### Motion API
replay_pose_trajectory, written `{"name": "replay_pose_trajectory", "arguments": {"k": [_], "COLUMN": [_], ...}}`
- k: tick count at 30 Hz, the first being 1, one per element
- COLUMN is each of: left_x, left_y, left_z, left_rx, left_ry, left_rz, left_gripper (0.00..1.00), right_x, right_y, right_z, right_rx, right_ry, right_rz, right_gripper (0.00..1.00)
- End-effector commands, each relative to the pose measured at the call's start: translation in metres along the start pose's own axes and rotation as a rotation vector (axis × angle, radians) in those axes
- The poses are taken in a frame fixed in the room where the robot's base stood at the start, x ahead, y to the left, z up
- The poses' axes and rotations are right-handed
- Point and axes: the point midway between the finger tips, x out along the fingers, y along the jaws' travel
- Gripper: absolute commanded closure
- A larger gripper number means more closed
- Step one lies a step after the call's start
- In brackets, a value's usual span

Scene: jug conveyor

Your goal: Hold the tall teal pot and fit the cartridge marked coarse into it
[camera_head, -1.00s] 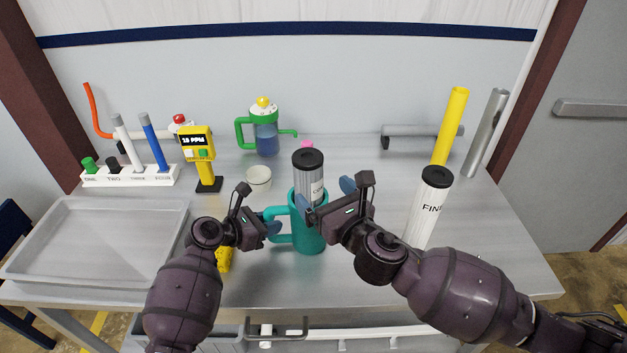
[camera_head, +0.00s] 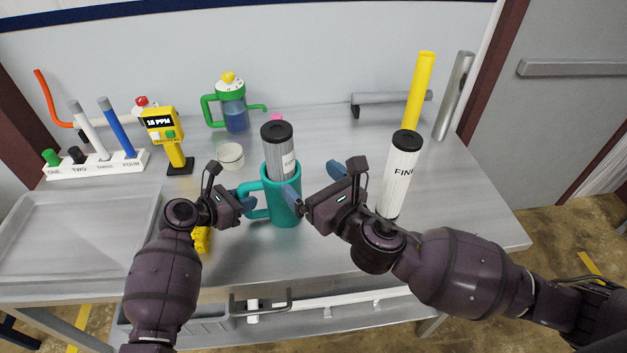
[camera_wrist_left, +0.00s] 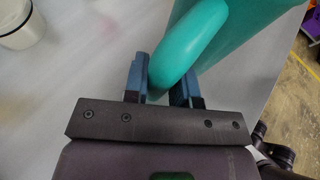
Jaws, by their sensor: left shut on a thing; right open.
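The tall teal pot (camera_head: 285,208) stands upright on the metal table. A grey cartridge with a black cap (camera_head: 278,150) sits upright in its mouth, its upper part above the rim; its label is partly turned away, starting with "CO". My left gripper (camera_head: 243,203) is shut on the pot's handle, and the left wrist view shows the teal handle (camera_wrist_left: 178,60) between its fingers. My right gripper (camera_head: 318,184) is open and empty, just right of the pot and cartridge. A white cartridge marked "FIN" (camera_head: 397,185) stands behind my right gripper.
A grey tray (camera_head: 75,275) lies at the left. Behind are a rack of labelled tubes (camera_head: 97,163), a yellow meter (camera_head: 163,130), a white cup (camera_head: 230,155) and a green-handled jug (camera_head: 234,112). A yellow tube (camera_head: 418,90) stands at the back right.

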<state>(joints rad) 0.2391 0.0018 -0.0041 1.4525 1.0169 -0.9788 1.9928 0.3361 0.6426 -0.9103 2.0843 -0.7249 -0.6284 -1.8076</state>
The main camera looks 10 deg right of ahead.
Motion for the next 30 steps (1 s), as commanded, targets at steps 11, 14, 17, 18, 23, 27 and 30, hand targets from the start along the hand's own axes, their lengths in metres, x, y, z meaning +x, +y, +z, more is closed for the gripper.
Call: {"name": "replay_pose_trajectory", "arguments": {"k": [11,14,17,18,23,27,30], "left_x": [0.0,0.0,-0.003,-0.005,-0.026,-0.053,-0.073], "left_y": [0.0,0.0,0.0,0.0,0.0,0.0,0.001], "left_z": [0.0,-0.002,-0.001,-0.001,-0.001,-0.001,-0.001], "left_rx": [0.0,0.0,0.0,0.001,0.001,0.003,0.001], "left_ry": [0.0,0.003,0.002,0.002,0.001,0.001,0.002], "left_rz": [0.001,0.0,0.001,0.002,0.002,0.004,0.004], "left_gripper": [0.45,0.45,0.45,0.45,0.45,0.45,0.45], "right_x": [0.0,0.0,0.0,0.0,0.0,0.0,0.0], "right_y": [0.0,0.0,0.0,0.0,0.0,0.0,0.0], "right_z": [0.0,0.0,0.0,0.0,0.0,0.0,0.0], "right_rx": [0.0,0.0,0.0,0.0,0.0,0.0,0.0], "right_ry": [0.0,0.0,0.0,0.0,0.0,0.0,0.0], "right_rz": [0.0,0.0,0.0,0.0,0.0,0.0,0.0], "right_gripper": [0.04,0.04,0.04,0.04,0.04,0.04,0.04]}}
